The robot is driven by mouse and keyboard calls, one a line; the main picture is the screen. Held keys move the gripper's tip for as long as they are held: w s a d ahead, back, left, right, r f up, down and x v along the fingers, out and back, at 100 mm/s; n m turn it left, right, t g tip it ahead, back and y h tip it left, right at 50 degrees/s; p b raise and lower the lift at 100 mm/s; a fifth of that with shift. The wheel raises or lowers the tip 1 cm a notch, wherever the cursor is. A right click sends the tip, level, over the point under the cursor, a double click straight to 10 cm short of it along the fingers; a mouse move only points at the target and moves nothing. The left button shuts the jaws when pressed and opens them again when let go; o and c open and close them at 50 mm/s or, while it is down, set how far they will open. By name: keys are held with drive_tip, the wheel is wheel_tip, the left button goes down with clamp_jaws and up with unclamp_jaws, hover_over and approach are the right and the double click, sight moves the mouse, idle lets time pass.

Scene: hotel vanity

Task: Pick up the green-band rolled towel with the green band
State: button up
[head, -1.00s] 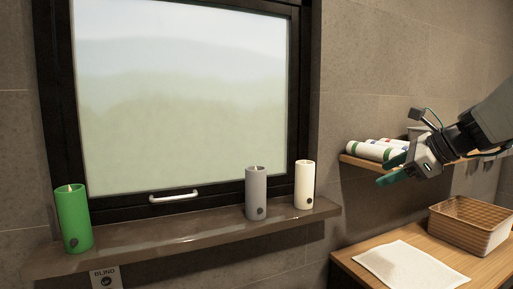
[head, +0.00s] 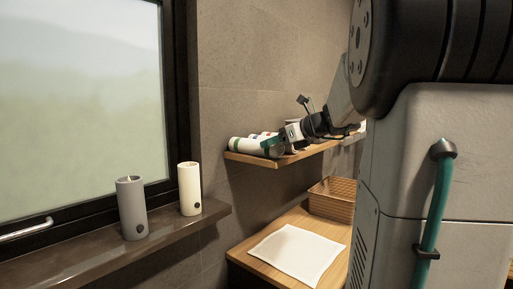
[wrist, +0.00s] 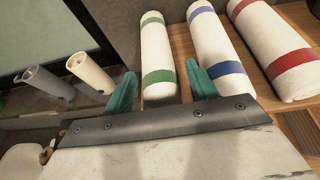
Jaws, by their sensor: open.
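The green-band rolled towel (wrist: 157,52) is white with two green bands and lies on the wooden wall shelf. In the head view this towel (head: 243,145) is at the shelf's left end. My gripper (head: 270,147) is at the shelf's front edge. In the wrist view my gripper (wrist: 160,88) is open, with one teal finger on each side of the towel's near end. I cannot tell whether the fingers touch it. The right finger lies close to the neighbouring blue-band towel (wrist: 216,45).
A red-band towel (wrist: 278,48) lies right of the blue one on the shelf (head: 262,160). Below are a wicker basket (head: 331,197) and a white cloth (head: 297,253) on a counter. White (head: 190,188) and grey (head: 131,207) candles stand on the window sill.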

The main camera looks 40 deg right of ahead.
sight(255, 146)
drive_tip(key=shift+x, duration=1.6)
drive_tip(key=c, duration=0.6)
drive_tip(key=shift+c, duration=0.2)
